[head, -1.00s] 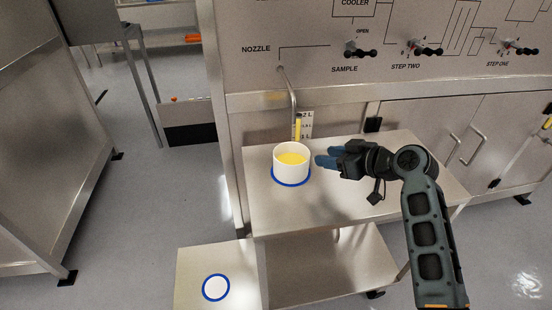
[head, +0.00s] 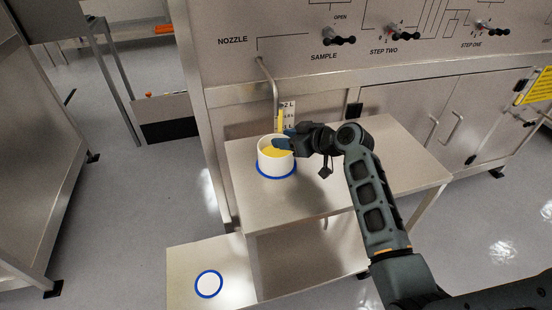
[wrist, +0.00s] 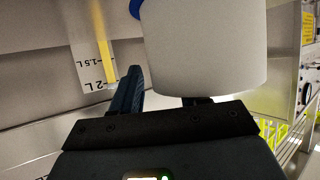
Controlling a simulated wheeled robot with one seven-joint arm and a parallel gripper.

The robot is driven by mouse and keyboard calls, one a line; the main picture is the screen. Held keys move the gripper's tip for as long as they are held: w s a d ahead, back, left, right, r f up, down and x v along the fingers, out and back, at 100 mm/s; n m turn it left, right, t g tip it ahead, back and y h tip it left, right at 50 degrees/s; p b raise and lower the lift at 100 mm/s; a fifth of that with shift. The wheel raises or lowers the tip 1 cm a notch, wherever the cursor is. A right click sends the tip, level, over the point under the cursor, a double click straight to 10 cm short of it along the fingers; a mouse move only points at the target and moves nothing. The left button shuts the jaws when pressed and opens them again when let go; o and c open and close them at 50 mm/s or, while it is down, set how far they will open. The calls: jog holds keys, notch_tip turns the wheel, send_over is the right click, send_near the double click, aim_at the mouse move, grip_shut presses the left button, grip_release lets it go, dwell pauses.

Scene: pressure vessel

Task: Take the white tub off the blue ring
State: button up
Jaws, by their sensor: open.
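The white tub (head: 276,165) with yellow contents stands upright on the blue ring (head: 277,178) on the steel bench. My gripper (head: 284,142) is open, and its blue fingers reach the tub's right rim from the right. In the wrist view the tub's pale wall (wrist: 205,50) fills the middle, seen upside down. One dark finger (wrist: 130,90) shows to the left of the wall, and the other is mostly hidden behind the tub. I cannot tell whether the fingers touch it. A bit of the blue ring (wrist: 136,8) shows at the top.
A nozzle pipe (head: 268,80) and a marked level gauge (head: 289,113) stand right behind the tub. A second blue ring (head: 198,288) lies empty on the lower white surface (head: 232,255) at front left. The bench top (head: 330,190) is clear to the right of the tub.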

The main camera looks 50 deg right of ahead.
jog(key=shift+c, duration=0.4)
grip_shut()
jog(key=shift+s+f, duration=0.1)
jog(key=shift+f, duration=0.05)
dwell(0.8)
